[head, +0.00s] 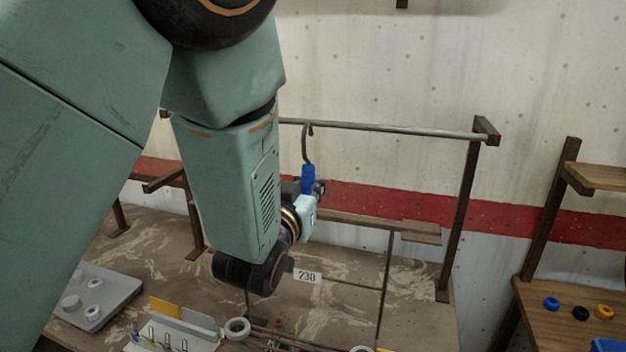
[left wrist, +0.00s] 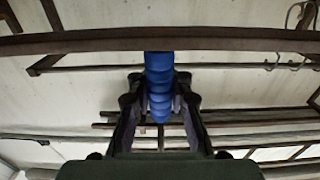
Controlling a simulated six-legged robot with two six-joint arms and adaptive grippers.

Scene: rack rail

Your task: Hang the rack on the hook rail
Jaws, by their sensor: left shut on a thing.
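A blue ribbed grip (head: 308,178) with a dark curved hook (head: 306,148) above it is held upright by my left gripper (head: 313,190). In the left wrist view the blue grip (left wrist: 159,80) sits between the two fingers of my left gripper (left wrist: 160,112). The hook's top meets the grey horizontal rail (head: 400,130) in the head view; I cannot tell whether it hangs on it or is only in front. Thin dark rods (head: 386,275) show below, perhaps part of the rack; my arm hides much of this area. My right gripper is not in view.
A white label reading 230 (head: 307,276) shows beside my arm. A grey tray (head: 110,290) and a white holder (head: 190,325) stand at lower left. A wooden shelf unit (head: 570,300) with small coloured rings stands at right. The wall is behind the rail.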

